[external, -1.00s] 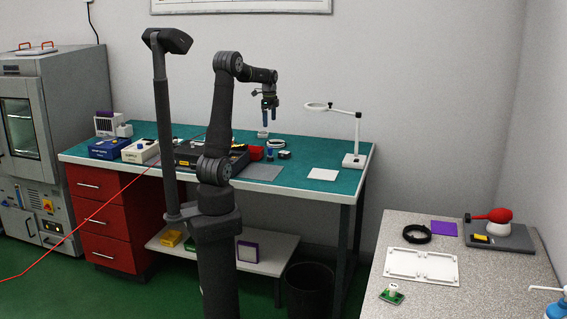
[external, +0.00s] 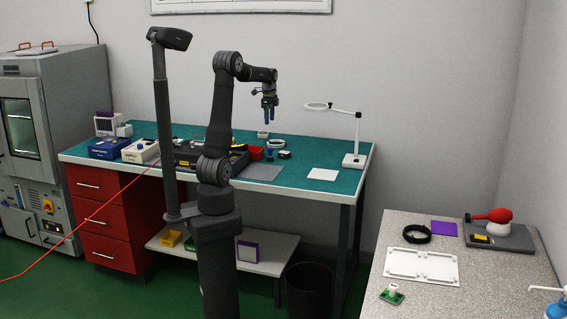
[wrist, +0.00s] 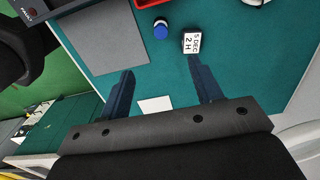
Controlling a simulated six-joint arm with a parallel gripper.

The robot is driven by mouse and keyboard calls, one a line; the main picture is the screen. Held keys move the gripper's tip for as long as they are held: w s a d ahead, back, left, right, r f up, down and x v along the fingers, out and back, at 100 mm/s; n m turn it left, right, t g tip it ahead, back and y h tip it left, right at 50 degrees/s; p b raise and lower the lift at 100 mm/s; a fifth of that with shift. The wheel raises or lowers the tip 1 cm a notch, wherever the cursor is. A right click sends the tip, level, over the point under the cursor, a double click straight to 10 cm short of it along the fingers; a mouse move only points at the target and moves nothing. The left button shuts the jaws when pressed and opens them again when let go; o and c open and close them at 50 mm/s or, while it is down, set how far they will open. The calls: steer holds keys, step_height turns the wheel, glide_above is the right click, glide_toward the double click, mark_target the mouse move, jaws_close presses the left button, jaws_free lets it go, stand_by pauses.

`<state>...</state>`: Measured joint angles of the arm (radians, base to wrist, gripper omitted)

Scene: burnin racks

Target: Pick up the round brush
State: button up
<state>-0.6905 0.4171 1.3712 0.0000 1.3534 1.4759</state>
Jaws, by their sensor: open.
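My gripper (external: 269,115) hangs in the air above the green bench mat, fingers pointing down, with nothing between them. In the wrist view its two dark blue fingers (wrist: 162,88) stand wide apart. A small upright round object with a blue body (wrist: 161,29) stands on the mat beyond the fingertips, and also shows in the external view (external: 270,154). It may be the round brush, but its bristles cannot be made out. My gripper is well above it and not touching it.
A magnifier lamp (external: 354,160) stands at the bench's right end.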

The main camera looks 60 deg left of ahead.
stand_by(0.3)
steer(key=m, duration=1)
glide_toward(270, 148)
steer(key=f, duration=0.7)
steer(key=shift+s+a, duration=0.1)
steer(key=shift+a, duration=0.1)
steer(key=shift+d+f, duration=0.1)
steer(key=shift+f, duration=2.55)
steer(key=c, duration=1.1)
